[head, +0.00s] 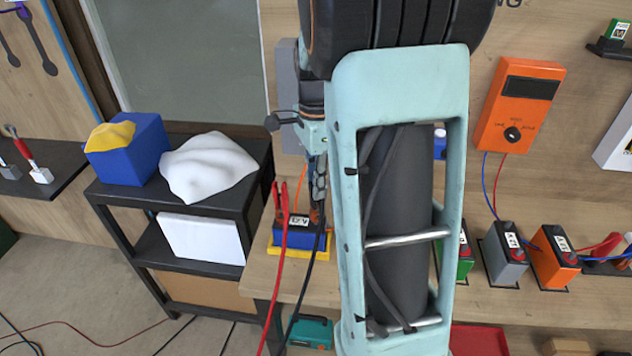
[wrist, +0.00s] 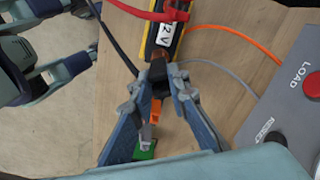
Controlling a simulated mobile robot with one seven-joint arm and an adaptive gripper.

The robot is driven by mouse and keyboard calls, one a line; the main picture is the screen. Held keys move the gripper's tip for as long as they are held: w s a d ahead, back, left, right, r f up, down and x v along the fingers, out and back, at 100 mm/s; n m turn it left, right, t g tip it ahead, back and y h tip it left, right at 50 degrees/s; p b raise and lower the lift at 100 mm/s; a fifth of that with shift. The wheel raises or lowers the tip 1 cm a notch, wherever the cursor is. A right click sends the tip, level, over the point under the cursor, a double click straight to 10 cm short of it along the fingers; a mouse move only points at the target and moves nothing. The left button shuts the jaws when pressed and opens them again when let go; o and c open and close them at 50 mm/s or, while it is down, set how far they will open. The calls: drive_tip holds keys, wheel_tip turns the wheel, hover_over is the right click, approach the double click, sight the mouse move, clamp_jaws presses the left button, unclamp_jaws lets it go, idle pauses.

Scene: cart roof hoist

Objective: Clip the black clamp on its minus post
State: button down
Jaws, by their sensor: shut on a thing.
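The blue and yellow battery (head: 292,238) stands on the wooden bench; its labelled top also shows in the wrist view (wrist: 167,35). My gripper (head: 318,192), fingertips also in the wrist view (wrist: 166,88), is shut on the black clamp (wrist: 158,72) at the battery's near end. The clamp's brownish jaws (head: 315,214) are low at the battery top. The minus post is hidden, so I cannot tell whether the jaws are around it. The red clamp (head: 281,200) stands upright at the battery's left side, its red cable hanging down. The black cable (head: 305,290) hangs beside it.
A grey LOAD box (wrist: 295,85) with a red button lies right of the battery in the wrist view. An orange wire (wrist: 235,32) crosses the bench. Grey (head: 505,255) and orange (head: 553,262) batteries stand farther right. A black shelf (head: 235,190) is at left.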

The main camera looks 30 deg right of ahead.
drive_tip(key=shift+f+b, duration=0.45)
drive_tip(key=shift+f, duration=0.35)
drive_tip(key=c, duration=1.8)
unclamp_jaws()
drive_tip(key=shift+r, duration=0.1)
drive_tip(key=shift+o, duration=0.2)
drive_tip(key=shift+r, duration=0.1)
wheel_tip(320, 180, up, 12)
